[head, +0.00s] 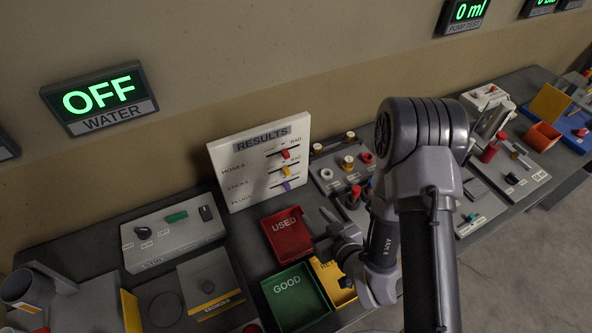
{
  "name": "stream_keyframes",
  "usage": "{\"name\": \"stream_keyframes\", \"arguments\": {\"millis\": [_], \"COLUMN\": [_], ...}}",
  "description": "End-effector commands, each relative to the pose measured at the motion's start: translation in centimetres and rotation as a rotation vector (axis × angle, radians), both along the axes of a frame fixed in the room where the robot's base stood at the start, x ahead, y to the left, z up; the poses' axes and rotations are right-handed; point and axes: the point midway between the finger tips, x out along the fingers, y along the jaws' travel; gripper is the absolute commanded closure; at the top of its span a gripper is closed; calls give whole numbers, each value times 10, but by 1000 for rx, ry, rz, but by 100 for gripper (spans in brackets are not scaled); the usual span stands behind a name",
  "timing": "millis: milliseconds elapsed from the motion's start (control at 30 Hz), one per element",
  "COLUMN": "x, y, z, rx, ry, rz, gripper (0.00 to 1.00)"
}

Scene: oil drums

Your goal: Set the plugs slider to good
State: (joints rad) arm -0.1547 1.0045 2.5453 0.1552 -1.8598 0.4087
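The white RESULTS board (221,161) stands upright against the wall behind the bench. It has three slider rows, with HOSES at the top and PLUGS at the bottom. BAD is printed at the right end; the left end lettering is too small to read. My gripper (343,265) is low over the trays, below and right of the board and apart from it. Its fingers are too dark and covered to judge.
A red USED tray (287,235), a green GOOD tray (296,298) and a yellow tray (335,282) lie before the board. A grey switch box (172,236) is left. A panel with knobs (331,172) stands right, partly behind my arm.

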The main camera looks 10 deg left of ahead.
Motion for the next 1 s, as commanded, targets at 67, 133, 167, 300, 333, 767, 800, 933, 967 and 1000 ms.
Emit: {"name": "stream_keyframes", "arguments": {"millis": [67,133,167,300,333,767,800,933,967,1000], "x": [-3,2,4,17,19,106,111,121,122,123], "y": [4,8,9,19,22,87,90,98,98,99], "z": [-4,-9,-13,-23,-25,-59,-62,-67,-67,-68], "rx": [8,9,8,8,8,7,6,7,6,6], "ry": [-8,-14,-14,-18,-18,-11,-11,-10,-10,-9], "rz": [16,18,17,19,19,18,17,17,16,16], "gripper": [62,62,62,62,62,62,62,62,62,62]}}
